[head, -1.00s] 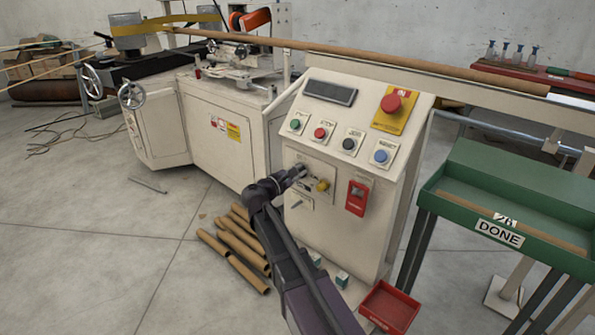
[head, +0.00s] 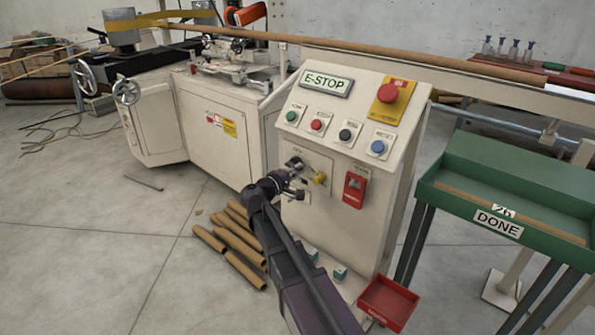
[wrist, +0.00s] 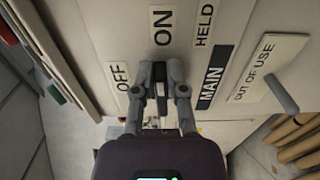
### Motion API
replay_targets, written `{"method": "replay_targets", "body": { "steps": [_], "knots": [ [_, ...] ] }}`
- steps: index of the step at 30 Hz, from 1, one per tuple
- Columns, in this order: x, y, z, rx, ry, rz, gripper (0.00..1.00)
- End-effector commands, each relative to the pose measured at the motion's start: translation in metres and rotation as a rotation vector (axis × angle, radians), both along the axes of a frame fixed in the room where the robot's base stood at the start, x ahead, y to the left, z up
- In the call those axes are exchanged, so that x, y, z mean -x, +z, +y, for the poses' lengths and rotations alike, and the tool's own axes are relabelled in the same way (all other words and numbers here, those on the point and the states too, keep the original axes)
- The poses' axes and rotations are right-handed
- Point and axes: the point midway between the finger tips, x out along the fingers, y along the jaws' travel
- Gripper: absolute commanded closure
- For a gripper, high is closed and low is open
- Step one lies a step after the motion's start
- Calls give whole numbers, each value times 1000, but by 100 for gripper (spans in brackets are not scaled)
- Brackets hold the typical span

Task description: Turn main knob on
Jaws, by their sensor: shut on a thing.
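The main knob (wrist: 160,75) is a dark bar on the pale panel in the wrist view, between my gripper's fingertips. It points up towards the ON label (wrist: 163,25). The OFF label (wrist: 121,77) lies to its left, the HELD label (wrist: 205,22) to its upper right and the black MAIN plate (wrist: 213,76) to its right. My gripper (wrist: 161,88) is shut on the knob, a finger on each side. In the head view, my arm reaches the front of the control cabinet (head: 330,225); contact at the knob is hard to see there.
An out-of-use lever (wrist: 283,93) sticks out beside the MAIN plate. A yellow knob (head: 319,178) and a red switch box (head: 354,190) are close by. A lit display (head: 326,83) reads E-STOP, with a red emergency button (head: 388,92) to its right.

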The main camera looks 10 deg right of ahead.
Motion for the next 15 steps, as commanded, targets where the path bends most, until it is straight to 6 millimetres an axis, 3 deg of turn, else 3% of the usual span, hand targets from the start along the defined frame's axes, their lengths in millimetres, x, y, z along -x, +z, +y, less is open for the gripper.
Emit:
{"method": "replay_targets", "body": {
  "steps": [15],
  "knots": [
    [-2,-1,-1,-30,0,-44,100]
  ]
}}
